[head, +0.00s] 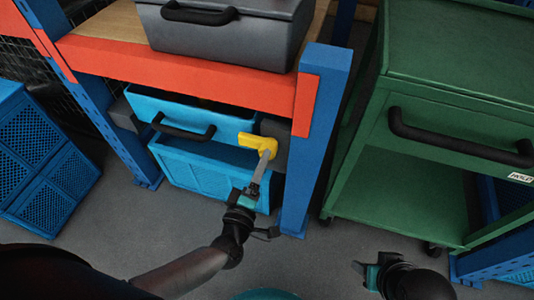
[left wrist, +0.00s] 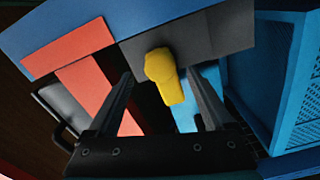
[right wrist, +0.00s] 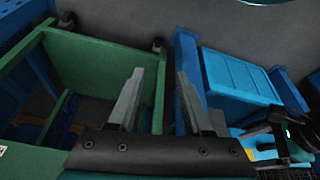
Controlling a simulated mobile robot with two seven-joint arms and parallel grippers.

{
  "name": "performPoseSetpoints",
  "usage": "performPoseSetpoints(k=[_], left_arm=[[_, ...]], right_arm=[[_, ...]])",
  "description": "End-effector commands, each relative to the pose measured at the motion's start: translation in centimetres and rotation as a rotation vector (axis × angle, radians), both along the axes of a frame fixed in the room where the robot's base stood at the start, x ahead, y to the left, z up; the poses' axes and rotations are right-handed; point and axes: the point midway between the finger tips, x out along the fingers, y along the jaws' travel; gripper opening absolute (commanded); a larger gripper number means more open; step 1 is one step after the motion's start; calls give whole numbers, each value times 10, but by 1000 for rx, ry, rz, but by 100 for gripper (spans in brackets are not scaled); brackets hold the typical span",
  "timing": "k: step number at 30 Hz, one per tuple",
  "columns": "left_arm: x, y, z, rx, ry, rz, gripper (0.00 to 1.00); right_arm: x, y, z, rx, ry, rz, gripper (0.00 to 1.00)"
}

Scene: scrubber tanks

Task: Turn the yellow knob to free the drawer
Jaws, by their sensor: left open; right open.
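The yellow knob (head: 262,145) sits on a dark grey block (head: 276,128) at the right end of the blue drawer (head: 222,122), beside the blue post. The drawer has a black handle (head: 184,131). My left gripper (head: 266,158) is at the knob in the head view. In the left wrist view the knob (left wrist: 163,76) shows ahead between the two open fingers of my left gripper (left wrist: 162,85); I cannot tell whether they touch it. My right gripper (head: 360,268) is open and empty, low over the floor at the bottom right. Its two fingers show apart in the right wrist view (right wrist: 158,80).
An orange and blue rack (head: 180,75) holds a grey toolbox (head: 226,30) above the drawer. A blue crate (head: 205,165) stands below it. A green cart (head: 405,170) stands at right, and blue crates (head: 40,160) at left. The grey floor in front is clear.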

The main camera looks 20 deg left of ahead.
Motion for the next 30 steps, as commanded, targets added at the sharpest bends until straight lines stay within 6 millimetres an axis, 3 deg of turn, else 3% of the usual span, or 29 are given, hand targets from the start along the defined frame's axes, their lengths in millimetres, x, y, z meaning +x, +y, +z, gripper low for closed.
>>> performPoseSetpoints(k=[3, 9, 22, 30], left_arm=[[21, -1, -1, 0, -2, 1, 86], [43, -1, -1, 0, 0, 1, 86], [51, -2, 0, 0, 1, 0, 86], [50, -2, 0, 0, 1, 0, 56]], right_arm=[[0, 0, 11, 3, -20, 0, 50], [-2, 0, 26, 5, -40, -1, 50], [-3, -1, 32, 6, -47, -1, 50], [-3, -1, 32, 6, -48, -1, 50]])
